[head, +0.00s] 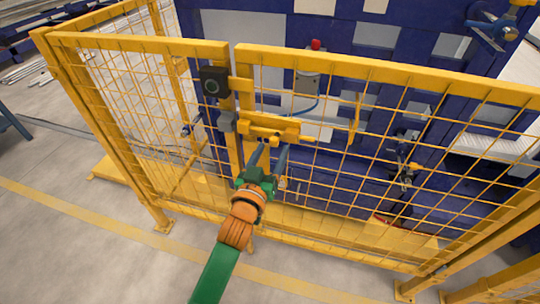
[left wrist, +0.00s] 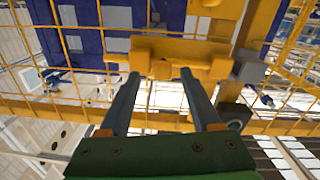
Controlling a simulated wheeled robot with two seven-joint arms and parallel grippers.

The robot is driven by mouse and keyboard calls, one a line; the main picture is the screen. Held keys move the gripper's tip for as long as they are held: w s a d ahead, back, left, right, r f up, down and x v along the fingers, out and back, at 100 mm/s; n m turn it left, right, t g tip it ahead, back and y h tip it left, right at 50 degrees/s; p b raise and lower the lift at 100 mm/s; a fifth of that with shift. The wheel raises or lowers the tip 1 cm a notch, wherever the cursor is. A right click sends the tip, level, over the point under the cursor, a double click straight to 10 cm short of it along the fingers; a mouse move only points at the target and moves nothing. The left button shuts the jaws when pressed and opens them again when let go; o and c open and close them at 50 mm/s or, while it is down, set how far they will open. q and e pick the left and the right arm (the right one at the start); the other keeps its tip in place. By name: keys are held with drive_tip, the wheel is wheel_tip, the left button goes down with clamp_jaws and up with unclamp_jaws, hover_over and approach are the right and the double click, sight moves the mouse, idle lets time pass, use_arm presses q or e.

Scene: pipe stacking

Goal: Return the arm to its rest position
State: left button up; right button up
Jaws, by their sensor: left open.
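My left gripper (head: 272,150) is at the end of my green and orange arm, in front of the yellow mesh gate. Its two grey fingers are spread apart with nothing between them. They point at the yellow latch block (head: 270,129) on the gate. In the left wrist view the open fingers (left wrist: 160,76) reach up toward the same latch block (left wrist: 200,66), with the tips close to its lower edge. I cannot tell whether they touch it. My right gripper is not in view.
The yellow fence (head: 140,44) stands across the view, with a black box (head: 214,81) on its post near the latch. A blue machine (head: 350,32) is behind the mesh. Grey floor (head: 80,245) with a yellow line is open at the lower left.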

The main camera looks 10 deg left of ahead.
use_arm(q)
drive_tip(key=s, duration=0.4)
drive_tip(key=shift+s, duration=0.35)
drive_tip(key=s+f+m+g, duration=0.1)
drive_tip(key=s+f+g, duration=0.2)
drive_tip(key=f, duration=0.7)
drive_tip(key=s+f+m+g, duration=0.1)
drive_tip(key=s+f+g, duration=0.25)
drive_tip(key=f, duration=0.65)
drive_tip(key=s+f+m+g, duration=0.1)
drive_tip(key=s+f+g, duration=0.25)
drive_tip(key=f, duration=0.65)
drive_tip(key=s+a+f+g, duration=0.2)
drive_tip(key=s+f, duration=0.3)
drive_tip(key=s, duration=0.4)
drive_tip(key=s+a+f+g, duration=0.2)
drive_tip(key=s+f, duration=0.3)
drive_tip(key=s, duration=0.4)
drive_tip(key=s+a+f+g+y, duration=0.1)
drive_tip(key=s+a+f+g, duration=0.2)
drive_tip(key=s, duration=0.6)
drive_tip(key=shift+a+f, duration=0.35)
drive_tip(key=shift+f, duration=0.6)
